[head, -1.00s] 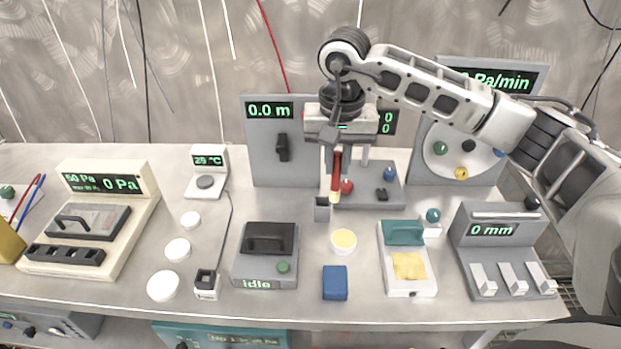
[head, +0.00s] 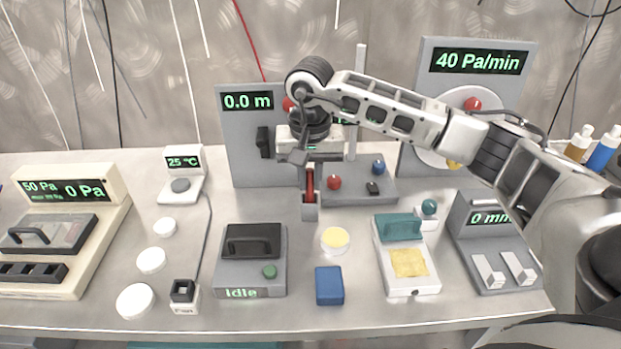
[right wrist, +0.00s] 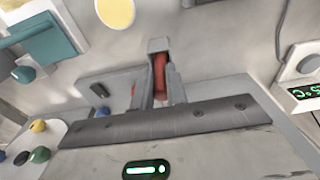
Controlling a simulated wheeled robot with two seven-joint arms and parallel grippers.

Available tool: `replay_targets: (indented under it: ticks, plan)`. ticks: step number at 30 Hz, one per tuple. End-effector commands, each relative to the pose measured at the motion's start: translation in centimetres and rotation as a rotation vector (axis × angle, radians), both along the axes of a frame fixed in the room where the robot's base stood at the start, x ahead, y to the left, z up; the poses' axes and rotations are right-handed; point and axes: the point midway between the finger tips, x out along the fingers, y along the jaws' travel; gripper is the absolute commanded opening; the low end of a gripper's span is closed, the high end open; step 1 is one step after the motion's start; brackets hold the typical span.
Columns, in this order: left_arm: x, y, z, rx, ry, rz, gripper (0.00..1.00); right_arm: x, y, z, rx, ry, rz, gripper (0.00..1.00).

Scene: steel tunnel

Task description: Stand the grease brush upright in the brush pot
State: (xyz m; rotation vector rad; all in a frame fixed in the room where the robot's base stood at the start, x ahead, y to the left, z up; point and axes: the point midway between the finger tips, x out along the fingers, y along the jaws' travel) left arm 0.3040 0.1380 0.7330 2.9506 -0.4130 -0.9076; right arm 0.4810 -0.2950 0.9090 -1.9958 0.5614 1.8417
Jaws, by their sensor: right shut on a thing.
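The grease brush (head: 310,184) has a red handle and stands about upright. My right gripper (head: 310,176) is shut on its handle, pointing down. The brush pot (head: 310,212) is a small grey square holder on the bench, directly below the gripper. The brush's lower end is hidden by the pot and appears to be inside it. In the right wrist view the red handle (right wrist: 160,75) sits between the fingers, with the grey pot (right wrist: 158,46) at its end. My left gripper is not in view.
A grey panel with red and blue knobs (head: 360,185) stands close behind the pot. A yellow-topped round tin (head: 335,240), a blue block (head: 329,286) and a grey box marked Idle (head: 250,262) stand in front. A teal-handled tray (head: 408,262) is at right.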

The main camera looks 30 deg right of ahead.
Motion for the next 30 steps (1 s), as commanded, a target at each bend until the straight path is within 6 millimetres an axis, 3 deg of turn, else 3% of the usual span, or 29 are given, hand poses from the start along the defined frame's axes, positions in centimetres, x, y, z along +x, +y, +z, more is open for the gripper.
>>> replay_targets:
  ticks: [4,5,6,7,19,30]
  plan:
    - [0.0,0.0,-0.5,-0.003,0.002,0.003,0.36,0.0,0.0,-0.5,0.000,0.000,0.000,0.00]
    - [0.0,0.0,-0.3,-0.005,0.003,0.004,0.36,0.0,0.0,-0.3,0.000,0.000,0.000,0.23]
    - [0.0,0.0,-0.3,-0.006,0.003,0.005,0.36,0.0,0.0,-0.3,0.000,0.000,0.000,0.34]
    - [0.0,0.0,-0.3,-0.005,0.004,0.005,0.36,0.0,0.0,-0.3,0.000,0.000,0.000,0.36]
    - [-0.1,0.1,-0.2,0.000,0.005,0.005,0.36,0.0,0.0,0.8,0.002,-0.003,0.000,0.36]
    - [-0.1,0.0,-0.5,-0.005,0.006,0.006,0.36,-0.5,0.4,8.4,0.001,-0.005,0.000,0.36]
